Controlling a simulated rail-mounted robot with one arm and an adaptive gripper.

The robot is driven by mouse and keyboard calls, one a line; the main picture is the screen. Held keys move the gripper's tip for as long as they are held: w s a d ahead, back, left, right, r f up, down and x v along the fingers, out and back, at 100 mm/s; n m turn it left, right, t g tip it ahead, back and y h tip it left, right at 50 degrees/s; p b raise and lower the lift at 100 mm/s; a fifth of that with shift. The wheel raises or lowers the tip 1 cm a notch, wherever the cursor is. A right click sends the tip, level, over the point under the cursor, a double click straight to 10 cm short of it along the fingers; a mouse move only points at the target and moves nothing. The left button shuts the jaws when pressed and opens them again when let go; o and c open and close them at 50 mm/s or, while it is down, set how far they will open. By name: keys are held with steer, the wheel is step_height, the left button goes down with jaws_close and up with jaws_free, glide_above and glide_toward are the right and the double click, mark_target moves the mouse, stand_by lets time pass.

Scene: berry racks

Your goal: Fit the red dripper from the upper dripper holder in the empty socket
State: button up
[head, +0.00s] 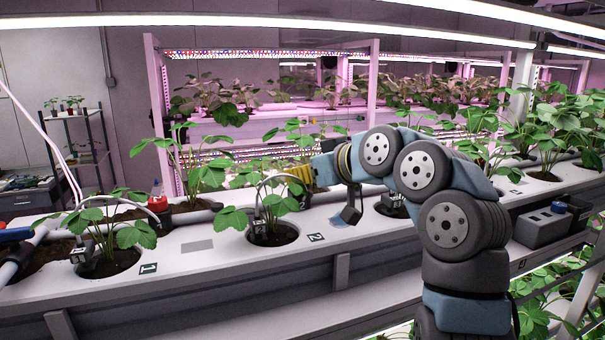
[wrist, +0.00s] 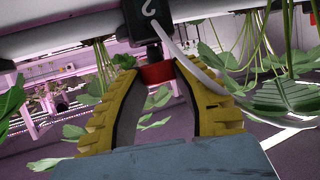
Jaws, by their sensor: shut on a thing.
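My gripper (head: 299,172), with yellow ribbed fingers, is behind the plant in the second hole in the head view. In the wrist view its fingers (wrist: 158,80) are shut on the red dripper (wrist: 156,73), which sits between the fingertips. A dark block with a pale mark (wrist: 143,22) is just beyond the red dripper; I cannot tell whether they are joined. A grey block (head: 259,226) with a white tube stands at the second plant hole, and the tube arches toward my gripper. I cannot make out the empty socket or the upper dripper holder.
The white trough (head: 200,265) has plants in round holes and number labels. Leaves (head: 278,203) crowd the space around my gripper. A dark grey box (head: 543,228) stands at the right.

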steer(key=shift+f, duration=0.8)
stand_by(0.8)
steer(key=o, duration=1.2)
steer(key=shift+o, duration=0.2)
steer(key=shift+r, duration=0.15)
steer(key=shift+r+p, duration=1.6)
steer(key=shift+r, duration=1.35)
